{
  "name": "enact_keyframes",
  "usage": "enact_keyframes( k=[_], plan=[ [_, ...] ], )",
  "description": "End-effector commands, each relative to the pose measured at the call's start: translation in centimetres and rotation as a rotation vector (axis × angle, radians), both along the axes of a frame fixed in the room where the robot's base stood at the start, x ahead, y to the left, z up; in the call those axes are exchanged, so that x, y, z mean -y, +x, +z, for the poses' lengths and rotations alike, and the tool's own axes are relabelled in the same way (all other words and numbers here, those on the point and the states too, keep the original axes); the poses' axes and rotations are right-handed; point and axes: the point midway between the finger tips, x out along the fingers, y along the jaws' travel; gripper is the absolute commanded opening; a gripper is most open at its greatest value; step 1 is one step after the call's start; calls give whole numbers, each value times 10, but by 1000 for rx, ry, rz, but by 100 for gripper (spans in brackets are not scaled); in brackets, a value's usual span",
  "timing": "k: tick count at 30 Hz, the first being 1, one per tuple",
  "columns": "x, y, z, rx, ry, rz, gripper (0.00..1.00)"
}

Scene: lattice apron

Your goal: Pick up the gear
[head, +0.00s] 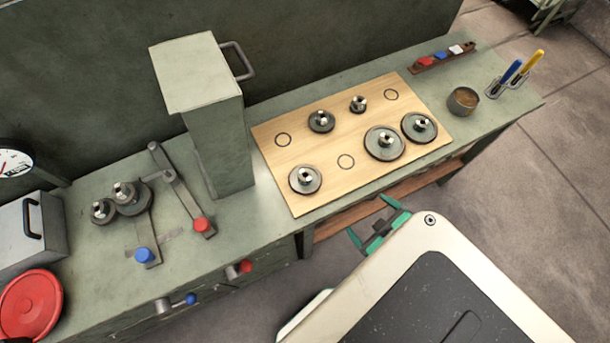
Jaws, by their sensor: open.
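Several grey gears with metal hubs sit on a light wooden board on the workbench. A gear (305,187) is at the board's front left, and a smaller gear (321,127) is near its middle back. The smallest gear (358,107) is to the right of that. Two larger gears, one (377,155) and another (410,137), are side by side at the right. The wooden board (318,200) also has empty marked circles. My gripper (372,216), with green fingers, is open and empty in front of the board, apart from every gear. Which gear is meant cannot be told.
A tall grey-green box (218,150) with a handle stands left of the board. Further left are meshed gears (130,204) and levers with red and blue knobs. A small bowl (463,105) and a holder with a blue and a yellow tool (535,62) are at right.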

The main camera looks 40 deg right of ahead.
Motion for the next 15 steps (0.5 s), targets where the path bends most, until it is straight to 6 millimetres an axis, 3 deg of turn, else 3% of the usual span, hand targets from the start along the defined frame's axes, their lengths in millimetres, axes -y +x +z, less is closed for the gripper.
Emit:
enact_keyframes(
  k=[3,9,11,15],
  plan=[
    [36,14,15,-125,-62,83,92],
    [71,47,53,-320,-137,251,92],
    [76,60,68,-371,-155,310,92],
    [58,95,78,-463,-170,516,92]
  ],
)
